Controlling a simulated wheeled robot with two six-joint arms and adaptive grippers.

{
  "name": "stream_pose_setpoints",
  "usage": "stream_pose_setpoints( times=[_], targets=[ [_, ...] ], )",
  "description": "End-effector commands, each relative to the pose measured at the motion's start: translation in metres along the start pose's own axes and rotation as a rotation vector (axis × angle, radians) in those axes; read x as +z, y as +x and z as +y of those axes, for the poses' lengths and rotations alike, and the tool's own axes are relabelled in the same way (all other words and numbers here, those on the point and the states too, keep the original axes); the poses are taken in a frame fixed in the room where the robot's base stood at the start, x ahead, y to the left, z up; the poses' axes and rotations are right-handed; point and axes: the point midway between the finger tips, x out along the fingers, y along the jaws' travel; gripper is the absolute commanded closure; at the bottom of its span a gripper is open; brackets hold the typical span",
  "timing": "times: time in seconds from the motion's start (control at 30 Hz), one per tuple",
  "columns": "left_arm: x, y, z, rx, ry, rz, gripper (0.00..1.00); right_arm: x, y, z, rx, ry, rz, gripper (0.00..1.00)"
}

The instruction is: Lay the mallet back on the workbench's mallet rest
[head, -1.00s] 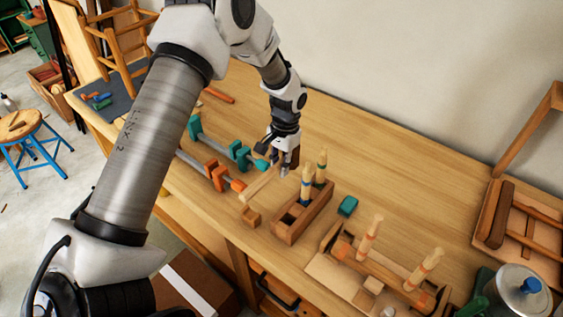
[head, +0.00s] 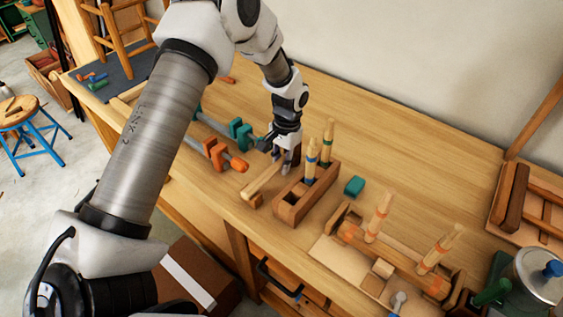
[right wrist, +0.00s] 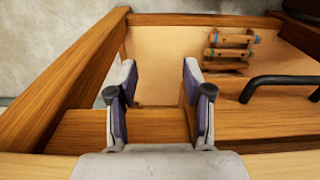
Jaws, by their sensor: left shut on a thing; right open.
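My left gripper (head: 286,163) is shut on the mallet, over the front part of the workbench (head: 425,160). The mallet's pale wooden bar (head: 261,181) slants from the fingers down toward the front left. Dark brown wood shows at the fingers, and the gripper hides part of the mallet. A small wooden block (head: 258,201), apparently part of the mallet rest, shows just below the bar's front end. I cannot tell whether the bar touches it. My right gripper (right wrist: 157,88) is open and empty in the right wrist view, above wooden edges beside an open drawer.
A brown wooden box (head: 293,209) with upright tool handles stands just right of the mallet. Orange clamps (head: 217,153) and teal clamps (head: 240,133) lie to its left. A teal block (head: 354,185) lies behind.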

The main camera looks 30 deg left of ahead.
Motion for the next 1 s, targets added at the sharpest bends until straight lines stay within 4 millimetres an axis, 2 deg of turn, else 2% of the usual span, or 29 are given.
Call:
stream_pose_setpoints(
  times=[0.57,0.6,0.67,1.0],
  targets=[
    [-0.0011,0.0051,0.0000,0.000,0.000,0.001,1.00,0.0002,0.0025,0.0000,0.000,0.000,-0.001,0.50],
    [-0.0011,0.0047,0.0000,0.000,0.000,0.001,0.68,0.0003,0.0022,0.0000,0.000,0.000,-0.001,0.50],
    [-0.0011,0.0046,0.0000,0.000,0.000,0.001,0.49,0.0003,0.0021,0.0000,0.000,0.000,-0.001,0.50],
    [-0.0009,0.0030,0.0001,0.000,0.000,0.000,0.49,0.0004,0.0023,0.0001,0.000,0.000,-0.001,0.50]
  ],
)
